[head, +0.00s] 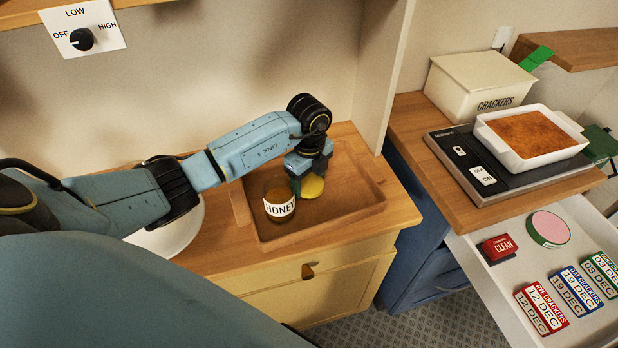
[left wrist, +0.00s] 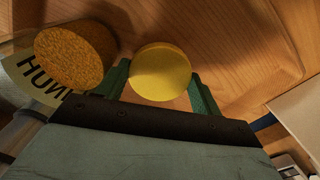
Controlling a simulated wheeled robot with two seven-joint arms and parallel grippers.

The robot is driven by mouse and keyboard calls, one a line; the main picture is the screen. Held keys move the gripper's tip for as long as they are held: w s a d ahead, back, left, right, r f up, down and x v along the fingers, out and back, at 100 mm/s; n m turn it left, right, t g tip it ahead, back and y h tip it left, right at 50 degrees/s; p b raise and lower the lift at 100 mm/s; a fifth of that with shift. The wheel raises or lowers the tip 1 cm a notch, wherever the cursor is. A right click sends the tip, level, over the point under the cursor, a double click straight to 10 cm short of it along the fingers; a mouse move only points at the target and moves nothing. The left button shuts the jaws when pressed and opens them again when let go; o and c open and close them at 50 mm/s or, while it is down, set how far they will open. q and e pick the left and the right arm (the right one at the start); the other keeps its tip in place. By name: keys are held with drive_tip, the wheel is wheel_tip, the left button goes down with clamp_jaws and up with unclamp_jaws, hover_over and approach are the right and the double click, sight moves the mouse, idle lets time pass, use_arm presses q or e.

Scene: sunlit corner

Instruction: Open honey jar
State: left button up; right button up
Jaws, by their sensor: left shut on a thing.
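The honey jar (head: 279,203) stands upright in the shallow wooden tray (head: 345,213) on the counter, its HONEY label facing me. It also shows at the left of the left wrist view (left wrist: 75,55), where its top is uncovered and a grainy amber surface shows. My left gripper (head: 307,184) is just to the right of the jar, shut on a round yellow lid (head: 313,187). The lid shows between the two green fingers in the left wrist view (left wrist: 161,73). It is apart from the jar. Whether the lid touches the tray, I cannot tell. My right gripper is not in view.
A white bowl (head: 176,232) stands left of the tray, partly behind my arm. A cabinet wall rises behind the tray. On the right are a crackers box (head: 474,87), a baking dish (head: 528,137) on a scale, and an open drawer (head: 500,262) with labelled blocks. The tray's right part is clear.

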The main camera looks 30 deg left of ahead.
sight(309, 183)
use_arm(q)
drive_tip(key=shift+f, duration=0.1)
drive_tip(key=o, duration=1.2)
drive_tip(key=shift+c, duration=0.2)
wheel_tip(309, 183, up, 7)
drive_tip(key=p, duration=0.6)
drive_tip(key=shift+p, duration=0.35)
drive_tip(key=shift+d, duration=0.1)
